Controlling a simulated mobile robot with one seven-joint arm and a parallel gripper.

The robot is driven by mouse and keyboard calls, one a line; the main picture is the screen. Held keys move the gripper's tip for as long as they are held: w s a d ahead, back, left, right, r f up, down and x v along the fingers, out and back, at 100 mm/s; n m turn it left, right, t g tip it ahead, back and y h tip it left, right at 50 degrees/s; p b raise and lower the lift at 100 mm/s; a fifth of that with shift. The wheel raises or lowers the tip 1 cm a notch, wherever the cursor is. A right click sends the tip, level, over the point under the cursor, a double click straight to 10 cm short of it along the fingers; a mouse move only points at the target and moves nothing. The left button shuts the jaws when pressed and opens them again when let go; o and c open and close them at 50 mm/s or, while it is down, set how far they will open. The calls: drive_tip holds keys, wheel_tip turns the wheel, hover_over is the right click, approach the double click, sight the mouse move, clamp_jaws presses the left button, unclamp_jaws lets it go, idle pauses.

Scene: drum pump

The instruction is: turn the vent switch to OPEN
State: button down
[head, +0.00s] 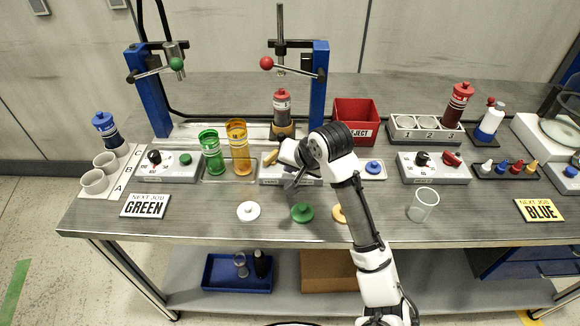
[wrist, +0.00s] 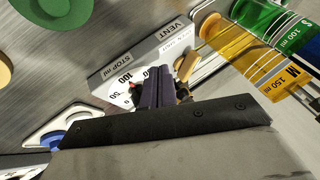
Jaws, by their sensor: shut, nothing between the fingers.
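The grey control box (head: 285,180) stands at the middle of the bench, below the pump stand. In the wrist view its face (wrist: 150,50) carries a VENT label and a white STOP ml dial (wrist: 122,88). A tan lever (wrist: 187,65), which looks like the vent switch, sticks out near the VENT label; it also shows in the head view (head: 270,157). I cannot read which position it points to. My gripper (wrist: 158,76) is shut and empty, its dark fingertips over the box between the dial and the lever. The fingers hide part of the box; whether they touch the lever is unclear.
Green (head: 210,152) and amber (head: 238,148) cylinders stand close left of the box. A red-capped bottle (head: 282,110) stands behind it. A red reject bin (head: 355,115) is behind right. Coloured discs, including a green one (head: 302,213), lie in front. A clear beaker (head: 423,205) stands right.

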drive_tip(key=a+v, duration=0.1)
drive_tip(key=v, duration=0.7)
drive_tip(key=shift+s+a+r+b, duration=0.15)
drive_tip(key=shift+s+r+b, duration=0.25)
drive_tip(key=shift+s, duration=0.2)
